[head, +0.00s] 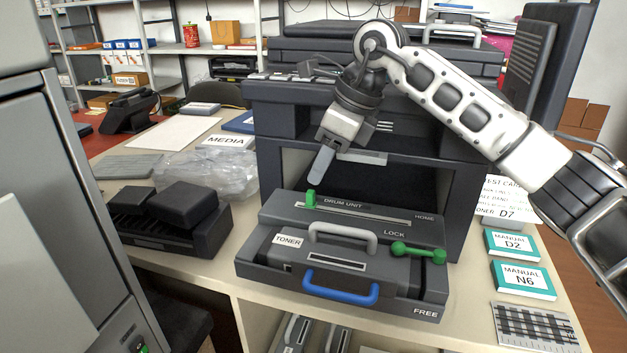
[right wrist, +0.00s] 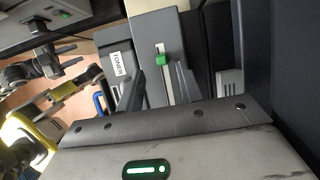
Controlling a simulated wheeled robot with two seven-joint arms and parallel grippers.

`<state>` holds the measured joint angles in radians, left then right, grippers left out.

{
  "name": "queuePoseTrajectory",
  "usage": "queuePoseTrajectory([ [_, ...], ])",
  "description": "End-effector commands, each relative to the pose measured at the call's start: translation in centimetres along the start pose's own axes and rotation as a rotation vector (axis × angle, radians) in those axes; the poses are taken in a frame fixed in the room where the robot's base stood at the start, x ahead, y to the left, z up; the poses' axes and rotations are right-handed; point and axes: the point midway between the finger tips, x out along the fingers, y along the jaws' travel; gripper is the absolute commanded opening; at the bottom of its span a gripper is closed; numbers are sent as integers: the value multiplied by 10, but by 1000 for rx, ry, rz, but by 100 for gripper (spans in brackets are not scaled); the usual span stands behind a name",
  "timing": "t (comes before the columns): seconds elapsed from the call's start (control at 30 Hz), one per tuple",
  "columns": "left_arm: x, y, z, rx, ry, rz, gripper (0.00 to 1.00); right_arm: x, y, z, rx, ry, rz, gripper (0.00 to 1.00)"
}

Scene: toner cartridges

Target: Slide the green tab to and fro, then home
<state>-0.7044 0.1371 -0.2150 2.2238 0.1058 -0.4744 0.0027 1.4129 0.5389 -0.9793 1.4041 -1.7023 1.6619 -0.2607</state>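The green tab (head: 310,198) stands at the left end of a long slot in the grey drum unit (head: 266,216). The word HOME is printed by the slot's right end. My right gripper (head: 319,180) points down just above the tab, and I see no contact. In the right wrist view the green tab (right wrist: 161,59) shows beyond and between the two spread dark fingers (right wrist: 158,85), with nothing held. In the head view the fingers overlap, so their gap is hidden there.
In front of the slot are a grey handle (head: 342,234), a green lock lever (head: 418,252) and a blue handle (head: 340,289). The dark printer body (head: 420,165) rises behind. A black cartridge box (head: 170,215) and a clear bag (head: 205,170) lie left; manuals (head: 522,280) lie right.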

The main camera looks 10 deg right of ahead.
Motion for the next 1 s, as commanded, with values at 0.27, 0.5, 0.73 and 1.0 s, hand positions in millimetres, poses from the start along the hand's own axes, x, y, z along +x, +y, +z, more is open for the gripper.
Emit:
queuePoseTrajectory([
  [0.27, -1, 0, -1, -1, -2, 0, 36, -69, -1, 1, 1, -3, -3, 36],
  [0.5, -1, 0, 0, -3, -8, 0, 36, -100, 0, 1, 0, -2, 0, 36],
  [0.73, 0, 0, 2, -4, -11, -1, 36, -105, 0, 1, 0, -1, 0, 36],
  [1.0, 0, 0, 1, -3, -8, -1, 36, -103, 1, 1, -1, -4, 5, 36],
])
